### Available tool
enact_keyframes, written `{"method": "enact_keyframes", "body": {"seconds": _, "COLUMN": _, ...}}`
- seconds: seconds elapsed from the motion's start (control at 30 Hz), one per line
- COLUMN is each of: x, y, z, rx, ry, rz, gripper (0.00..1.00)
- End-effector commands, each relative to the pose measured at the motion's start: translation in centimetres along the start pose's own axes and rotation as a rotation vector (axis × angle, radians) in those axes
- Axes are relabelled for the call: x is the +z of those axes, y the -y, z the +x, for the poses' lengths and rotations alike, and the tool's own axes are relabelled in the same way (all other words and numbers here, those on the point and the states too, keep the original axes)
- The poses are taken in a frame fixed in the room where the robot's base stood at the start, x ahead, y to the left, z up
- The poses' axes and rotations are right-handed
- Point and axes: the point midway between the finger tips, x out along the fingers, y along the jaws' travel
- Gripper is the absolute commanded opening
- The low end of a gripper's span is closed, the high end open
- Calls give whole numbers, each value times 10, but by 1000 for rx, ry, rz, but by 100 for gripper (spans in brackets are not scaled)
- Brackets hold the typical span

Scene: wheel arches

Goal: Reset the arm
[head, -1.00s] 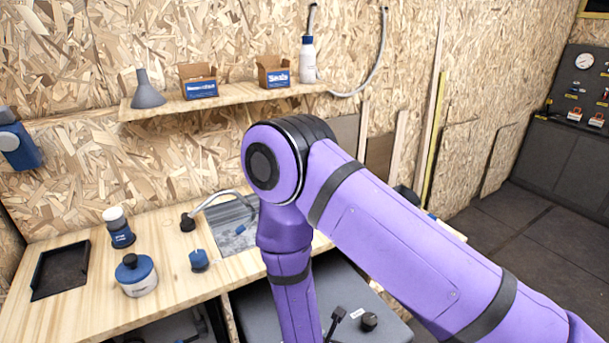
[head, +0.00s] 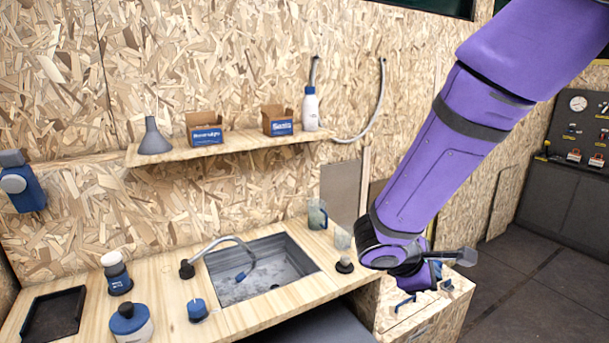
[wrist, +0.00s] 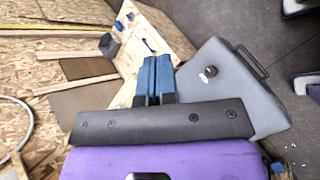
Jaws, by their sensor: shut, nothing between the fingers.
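My arm (head: 445,150) is purple and comes down from the upper right in the head view, bent at a dark joint above a wooden cabinet (head: 385,318) at the right end of the bench. Its far end is partly hidden behind that joint. In the wrist view my gripper (wrist: 154,62) has two blue fingers side by side, shut with nothing between them. The fingers point toward the wooden worktop and floor. No object is held.
The wooden bench holds a sink (head: 280,262) with a curved tap, a dark tray (head: 52,318), a blue-lidded jar (head: 131,325) and a bottle (head: 116,273). A shelf (head: 235,147) carries a funnel, two boxes and a bottle. Open dark floor (head: 520,285) lies at right.

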Motion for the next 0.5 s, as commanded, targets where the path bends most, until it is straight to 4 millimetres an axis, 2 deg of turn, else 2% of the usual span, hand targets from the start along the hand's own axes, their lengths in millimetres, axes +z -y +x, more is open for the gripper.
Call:
{"method": "enact_keyframes", "body": {"seconds": 0.03, "x": 18, "y": -3, "z": -4, "rx": -30, "ry": -6, "rz": 67, "gripper": 0}}
{"method": "enact_keyframes", "body": {"seconds": 0.2, "x": 66, "y": -2, "z": -18, "rx": -147, "ry": -37, "rz": 277, "gripper": 0}}
{"method": "enact_keyframes", "body": {"seconds": 0.5, "x": 136, "y": 13, "z": -47, "rx": -335, "ry": -141, "rz": 644, "gripper": 0}}
